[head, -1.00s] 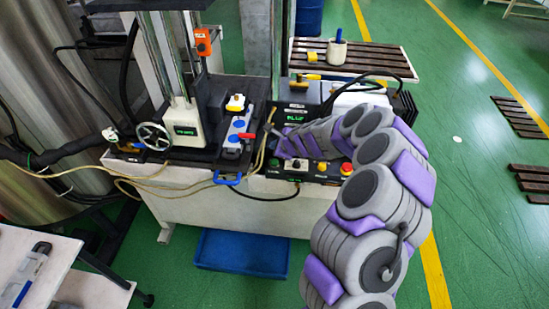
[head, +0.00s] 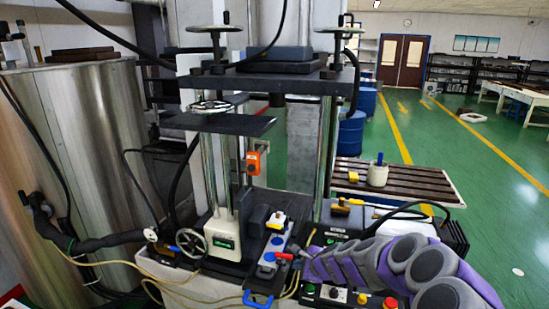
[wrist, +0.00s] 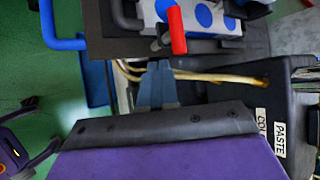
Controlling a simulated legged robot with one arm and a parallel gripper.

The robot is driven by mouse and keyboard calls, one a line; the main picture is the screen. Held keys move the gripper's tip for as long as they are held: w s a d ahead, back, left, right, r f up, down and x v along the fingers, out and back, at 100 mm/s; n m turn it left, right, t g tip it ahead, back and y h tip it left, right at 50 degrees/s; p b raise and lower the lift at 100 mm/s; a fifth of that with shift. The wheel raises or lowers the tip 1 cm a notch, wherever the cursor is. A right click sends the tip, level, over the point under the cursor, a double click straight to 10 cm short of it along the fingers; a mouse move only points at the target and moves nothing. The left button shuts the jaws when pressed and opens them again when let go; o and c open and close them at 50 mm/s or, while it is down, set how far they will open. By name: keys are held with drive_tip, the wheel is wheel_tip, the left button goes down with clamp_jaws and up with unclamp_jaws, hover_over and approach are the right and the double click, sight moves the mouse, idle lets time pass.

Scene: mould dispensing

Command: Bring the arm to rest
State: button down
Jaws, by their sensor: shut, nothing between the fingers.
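My arm (head: 385,262) reaches in from the lower right in the head view, in grey and purple segments. Its end lies over the front of the machine, just right of a white block with blue round spots (head: 276,246). In the wrist view my gripper (wrist: 158,80) shows as two narrow grey-blue fingers closed together, with nothing held. A red handle (wrist: 177,30) is just beyond the fingertips, near the spotted block (wrist: 198,14). In the head view the fingertips are too small to make out clearly.
The press frame (head: 275,84) rises behind. A control panel (head: 345,296) with coloured buttons lies below my arm. A blue handle (head: 258,300) sticks out at the front. A steel tank (head: 85,150) stands at left. Green floor (head: 480,190) is open at right.

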drive_tip(key=s+a+r+n+g, duration=0.2)
drive_tip(key=s+a+r+n, duration=0.15)
drive_tip(key=s, duration=0.35)
drive_tip(key=s+a+r+n+g+y, duration=0.1)
drive_tip(key=s+a+r+n, duration=0.1)
drive_tip(key=s+r+n, duration=0.4)
drive_tip(key=s+a+r+n+g, duration=0.2)
drive_tip(key=s+a+r+n, duration=0.1)
drive_tip(key=s, duration=0.5)
drive_tip(key=s+d+n+g+h, duration=0.1)
drive_tip(key=s+d, duration=0.3)
drive_tip(key=s, duration=0.5)
drive_tip(key=s+d+n+g+h, duration=0.2)
drive_tip(key=s+d+n+h, duration=0.1)
drive_tip(key=s, duration=0.7)
drive_tip(key=s+d+n+g+h, duration=0.1)
drive_tip(key=s+d+n+h, duration=0.1)
drive_tip(key=s+d, duration=0.4)
drive_tip(key=s+n, duration=0.1)
drive_tip(key=s, duration=0.2)
drive_tip(key=shift+s+f+g, duration=0.2)
drive_tip(key=shift+s+g, duration=0.1)
